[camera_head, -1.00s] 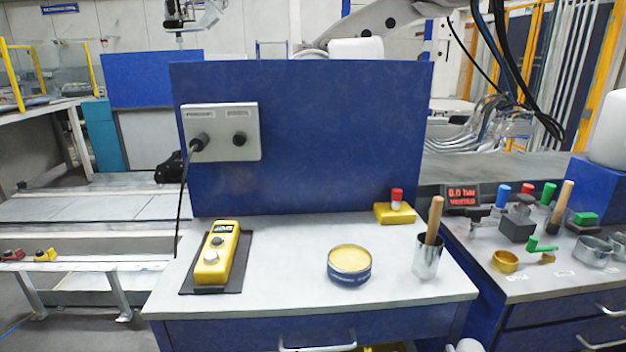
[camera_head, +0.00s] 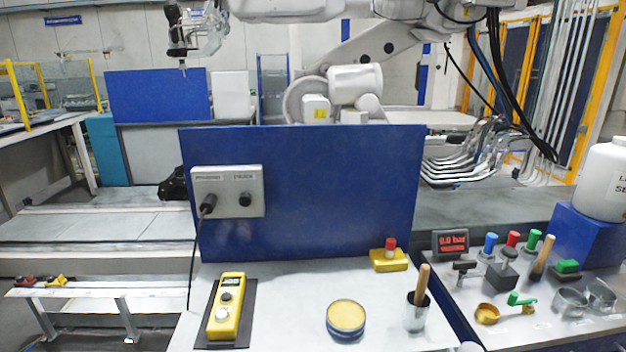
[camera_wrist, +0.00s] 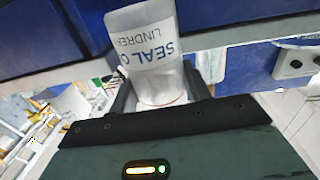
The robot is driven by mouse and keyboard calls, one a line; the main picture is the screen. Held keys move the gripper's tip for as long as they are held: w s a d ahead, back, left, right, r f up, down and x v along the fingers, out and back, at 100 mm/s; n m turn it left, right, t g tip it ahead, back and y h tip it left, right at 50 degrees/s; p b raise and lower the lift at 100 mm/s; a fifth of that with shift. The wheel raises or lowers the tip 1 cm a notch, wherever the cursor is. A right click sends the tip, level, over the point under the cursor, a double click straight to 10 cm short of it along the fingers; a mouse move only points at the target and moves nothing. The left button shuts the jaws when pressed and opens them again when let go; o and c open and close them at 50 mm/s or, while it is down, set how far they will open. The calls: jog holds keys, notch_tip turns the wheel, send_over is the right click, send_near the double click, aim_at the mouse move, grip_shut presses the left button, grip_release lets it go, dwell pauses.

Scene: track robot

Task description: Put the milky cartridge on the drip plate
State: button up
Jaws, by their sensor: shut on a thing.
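The milky cartridge (camera_wrist: 145,50) is a translucent whitish cylinder with dark blue print, partly reading "SEAL O" and "LINDRE", upside down in the wrist view. My gripper (camera_wrist: 158,88) is shut on it, with a dark finger on each side of its lower part. Its upper end runs toward the top edge of the wrist view. Neither my gripper nor the held cartridge shows in the head view. I cannot pick out the drip plate with certainty in either view.
The near bench carries a yellow handheld unit (camera_head: 226,310) on a black mat, a round tin (camera_head: 346,318), and a metal cup (camera_head: 417,312) with a wooden handle. The right bench has several small tools, a pressure display (camera_head: 451,243) and a white bottle (camera_head: 604,182) on a blue block.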

aim_at(474, 349)
notch_tip(474, 349, up, 6)
jog(key=p, duration=0.4)
jog(key=shift+f, duration=0.2)
notch_tip(474, 349, down, 5)
jog(key=b, duration=0.5)
jog(key=shift+f, duration=0.1)
jog(key=shift+s+a, duration=0.1)
